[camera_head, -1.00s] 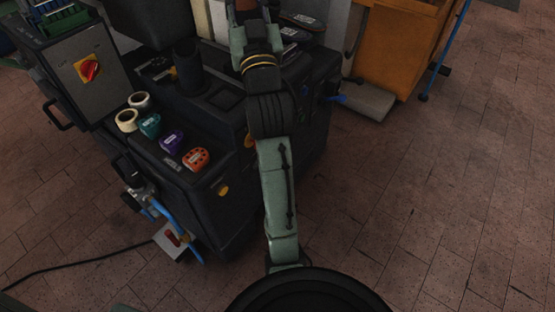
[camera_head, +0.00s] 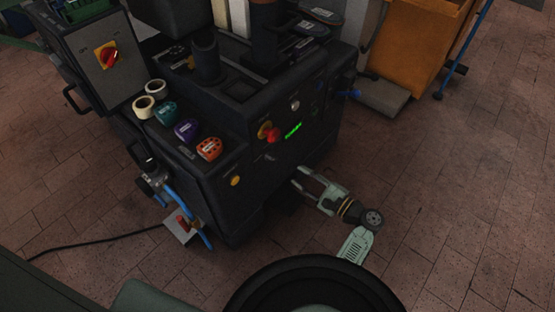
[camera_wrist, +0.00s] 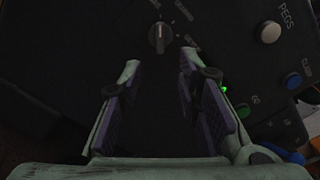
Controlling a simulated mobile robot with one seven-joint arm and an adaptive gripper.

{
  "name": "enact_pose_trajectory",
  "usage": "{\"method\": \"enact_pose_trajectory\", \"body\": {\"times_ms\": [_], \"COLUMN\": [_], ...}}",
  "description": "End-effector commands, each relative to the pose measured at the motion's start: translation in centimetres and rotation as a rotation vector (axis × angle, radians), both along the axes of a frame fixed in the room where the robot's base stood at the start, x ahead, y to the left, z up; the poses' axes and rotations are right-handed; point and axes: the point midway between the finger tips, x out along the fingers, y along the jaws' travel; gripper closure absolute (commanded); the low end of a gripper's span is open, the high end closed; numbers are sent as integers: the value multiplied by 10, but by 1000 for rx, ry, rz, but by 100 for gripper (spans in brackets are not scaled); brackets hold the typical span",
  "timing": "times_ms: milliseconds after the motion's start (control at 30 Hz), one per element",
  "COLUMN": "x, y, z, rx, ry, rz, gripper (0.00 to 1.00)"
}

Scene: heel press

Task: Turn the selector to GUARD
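The selector (camera_wrist: 160,38) is a small grey knob with a pale pointer line, on a dark panel in the wrist view. Its pointer is roughly upright in that picture. Small labels fan around its top and right, too blurred to read surely. My gripper (camera_wrist: 160,78) is open and empty, with its two dark-padded fingers below the knob in the picture and pointing toward it. They do not appear to touch it. In the head view my gripper (camera_head: 297,178) is low at the front of the black machine (camera_head: 225,165). I cannot pick out the selector there.
Beside the selector are a silver button (camera_wrist: 269,32), a blue button (camera_wrist: 293,81) and a green light (camera_wrist: 223,88).

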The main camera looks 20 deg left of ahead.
Motion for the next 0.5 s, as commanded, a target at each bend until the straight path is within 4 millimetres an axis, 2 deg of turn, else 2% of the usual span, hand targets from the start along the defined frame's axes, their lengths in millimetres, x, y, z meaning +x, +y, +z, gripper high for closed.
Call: {"method": "enact_pose_trajectory", "body": {"times_ms": [167, 500], "x": [7, 29], "y": [23, 81], "z": [-1, -1], "rx": [3, 0], "ry": [-1, -3], "rz": [6, 5], "gripper": [69, 69]}}
